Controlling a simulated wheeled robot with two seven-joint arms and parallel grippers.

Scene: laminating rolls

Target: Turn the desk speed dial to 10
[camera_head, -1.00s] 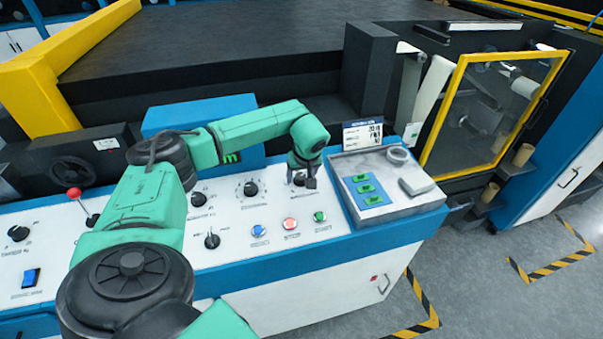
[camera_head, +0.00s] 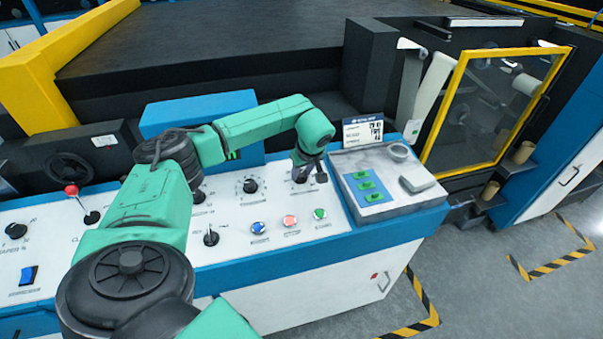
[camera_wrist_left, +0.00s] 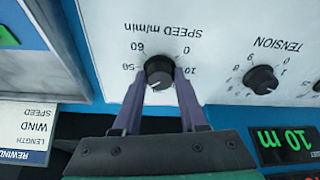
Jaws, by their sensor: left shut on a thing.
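The speed dial (camera_wrist_left: 159,72) is a black round knob on a white panel, labelled "SPEED m/min", with numbers around it including 0, 10, 50 and 60. It appears upside down in the left wrist view. My left gripper (camera_wrist_left: 160,77) is shut on the knob, with one finger on each side of it. In the head view my left gripper (camera_head: 310,176) sits over the right part of the panel and mostly hides the dial. I cannot make out where the knob's pointer stands. My right gripper is not in view.
The tension dial (camera_wrist_left: 261,80) is beside the speed dial; in the head view it (camera_head: 250,186) is left of my gripper. Blue, red and green buttons (camera_head: 290,221) are just in front. A grey tray (camera_head: 408,206) with green pieces is at the right. A green display (camera_wrist_left: 285,140) is nearby.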

